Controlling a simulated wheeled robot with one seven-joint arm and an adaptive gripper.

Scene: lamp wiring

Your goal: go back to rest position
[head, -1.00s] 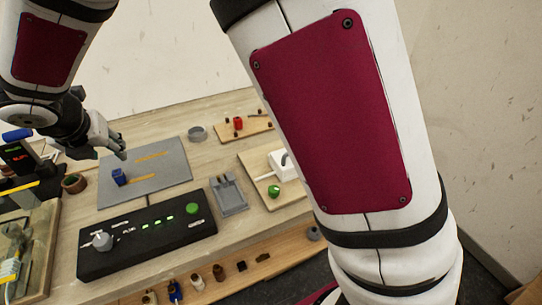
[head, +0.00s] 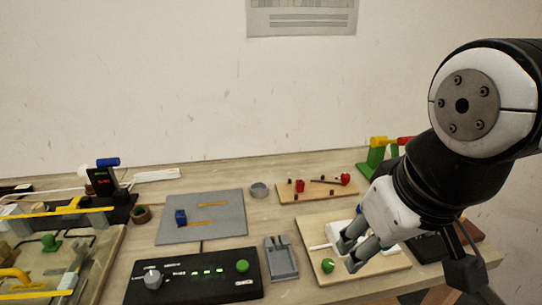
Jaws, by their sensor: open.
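My gripper (head: 352,252) hangs at the right of the head view, above the wooden board with the white block. Its grey fingers are apart and I see nothing between them. From this angle I cannot tell how high it is above the board. My arm comes in from the right edge. A blue block (head: 181,217) sits on the grey mat (head: 225,228), left of the gripper and apart from it.
A black control box (head: 190,275) with a green button stands in front of the mat. A grey holder (head: 281,258) stands beside it. The wooden board (head: 390,264) bears a green knob (head: 327,265). Another board (head: 300,197) has red parts. A yellow-railed fixture (head: 40,212) fills the left.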

